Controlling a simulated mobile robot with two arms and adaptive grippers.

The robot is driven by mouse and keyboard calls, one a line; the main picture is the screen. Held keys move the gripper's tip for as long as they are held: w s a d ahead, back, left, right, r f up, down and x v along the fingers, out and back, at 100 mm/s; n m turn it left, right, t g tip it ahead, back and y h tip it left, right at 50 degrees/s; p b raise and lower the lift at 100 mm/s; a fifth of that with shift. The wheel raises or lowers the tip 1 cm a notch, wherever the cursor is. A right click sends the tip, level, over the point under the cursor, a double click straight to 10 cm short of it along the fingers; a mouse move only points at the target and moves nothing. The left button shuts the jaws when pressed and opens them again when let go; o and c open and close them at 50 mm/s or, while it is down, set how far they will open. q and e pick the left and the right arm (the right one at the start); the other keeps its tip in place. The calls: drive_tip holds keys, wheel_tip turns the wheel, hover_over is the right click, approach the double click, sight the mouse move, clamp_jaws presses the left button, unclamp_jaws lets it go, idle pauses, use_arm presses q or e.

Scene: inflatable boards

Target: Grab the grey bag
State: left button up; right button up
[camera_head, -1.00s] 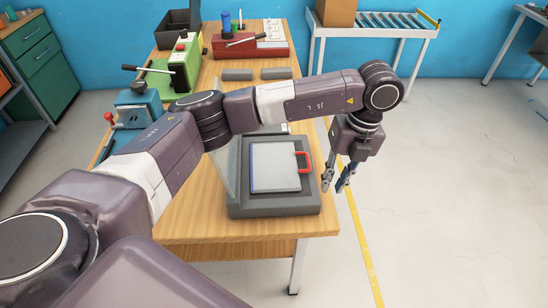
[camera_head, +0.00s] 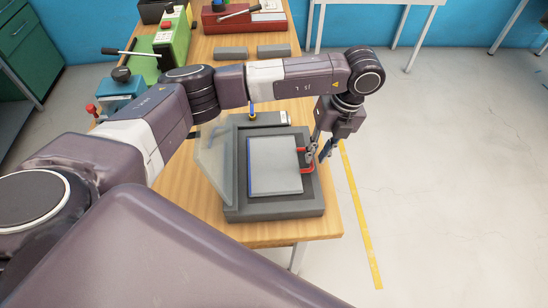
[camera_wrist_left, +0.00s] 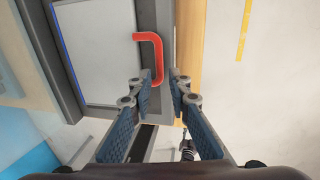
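The grey bag (camera_head: 274,165) is a flat, light grey panel with a blue left edge. It lies in a dark grey machine tray (camera_head: 275,208) on the wooden table. Its red handle (camera_head: 303,170) is on its right side. My left gripper (camera_head: 317,155) is at the handle, over the tray's right edge. In the left wrist view, the handle (camera_wrist_left: 157,52) is ahead of my open fingers (camera_wrist_left: 161,82), its near end close to the left fingertip. The fingers are apart with nothing clamped between them. My right gripper is not in view.
A clear raised lid (camera_head: 212,165) stands at the tray's left. Two grey blocks (camera_head: 273,51), a green machine (camera_head: 172,45) and a red machine (camera_head: 245,16) are farther back on the table (camera_head: 290,234). Open floor (camera_head: 420,170) lies to the right.

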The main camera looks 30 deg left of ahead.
sight(313, 162)
use_arm(q)
drive_tip(key=shift+a+f, duration=0.2)
drive_tip(key=shift+f, duration=0.45)
drive_tip(key=shift+a+f, duration=0.15)
drive_tip(key=shift+f, duration=0.45)
drive_tip(key=shift+a+f+p, duration=0.1)
drive_tip(key=shift+f+p, duration=0.2)
clamp_jaws()
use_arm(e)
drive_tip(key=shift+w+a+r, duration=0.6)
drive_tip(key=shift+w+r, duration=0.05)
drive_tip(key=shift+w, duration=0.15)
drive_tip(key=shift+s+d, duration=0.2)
